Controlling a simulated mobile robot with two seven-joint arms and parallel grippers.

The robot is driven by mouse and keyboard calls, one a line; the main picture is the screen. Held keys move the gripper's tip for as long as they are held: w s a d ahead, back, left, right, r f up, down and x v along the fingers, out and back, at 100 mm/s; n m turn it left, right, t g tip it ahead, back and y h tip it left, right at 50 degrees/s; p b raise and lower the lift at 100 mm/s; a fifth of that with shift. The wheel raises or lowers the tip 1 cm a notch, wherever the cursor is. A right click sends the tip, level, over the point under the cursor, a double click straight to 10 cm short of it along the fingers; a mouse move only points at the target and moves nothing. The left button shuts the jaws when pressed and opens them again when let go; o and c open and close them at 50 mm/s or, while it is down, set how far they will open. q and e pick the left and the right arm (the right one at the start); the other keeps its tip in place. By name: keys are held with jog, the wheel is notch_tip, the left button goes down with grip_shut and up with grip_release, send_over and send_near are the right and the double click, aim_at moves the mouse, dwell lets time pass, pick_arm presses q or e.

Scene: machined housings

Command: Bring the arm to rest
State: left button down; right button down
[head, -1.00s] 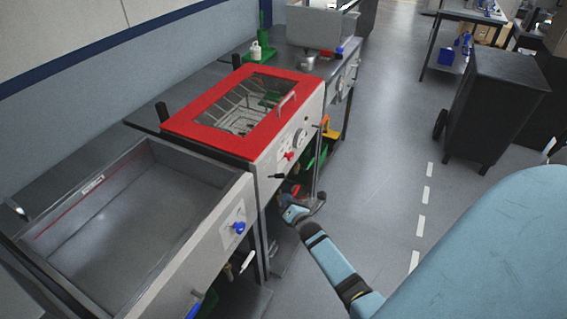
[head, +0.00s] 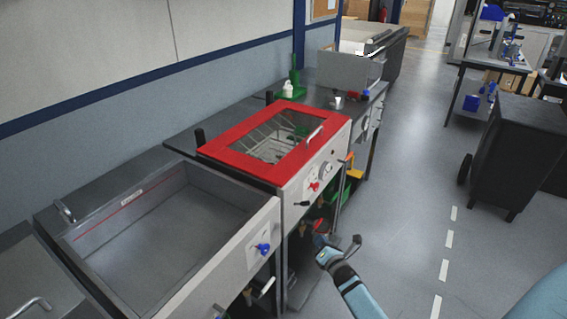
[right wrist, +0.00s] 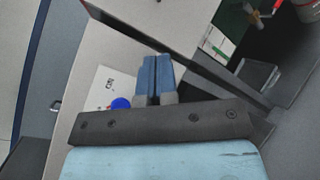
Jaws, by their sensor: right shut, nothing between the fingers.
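My right arm comes in from the bottom right of the head view. Its gripper (head: 322,243) hangs low in front of the red-lidded machine, over the aisle side. In the right wrist view the two blue fingers (right wrist: 156,80) are together with nothing between them. Behind them, the panel of a grey unit with a blue knob (right wrist: 121,103) shows; I cannot tell whether the fingers touch anything. My left gripper is in neither view.
The red-framed lid (head: 228,158) of the machine is down. An empty grey basin (head: 170,223) stands to its left, with a blue knob (head: 263,248) on its front. A black cabinet (head: 515,150) stands at right. The grey floor (head: 415,200) between is clear.

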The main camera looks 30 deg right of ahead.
jog(key=s+a+r+m+g+y+p, duration=0.1)
jog(key=s+a+r+m+g+y, duration=0.2)
jog(key=s+a+m, duration=0.8)
jog(key=s+a+r+m+g+y+p, duration=0.2)
jog(key=s+a+m, duration=0.8)
jog(key=a, duration=0.8)
jog(key=s+r+y, duration=0.1)
jog(key=s, duration=0.2)
jog(key=shift+s+r+m+g+y+p, duration=0.2)
jog(key=shift+r+m+g+y+p, duration=0.1)
jog(key=shift+r+m+g+y, duration=0.1)
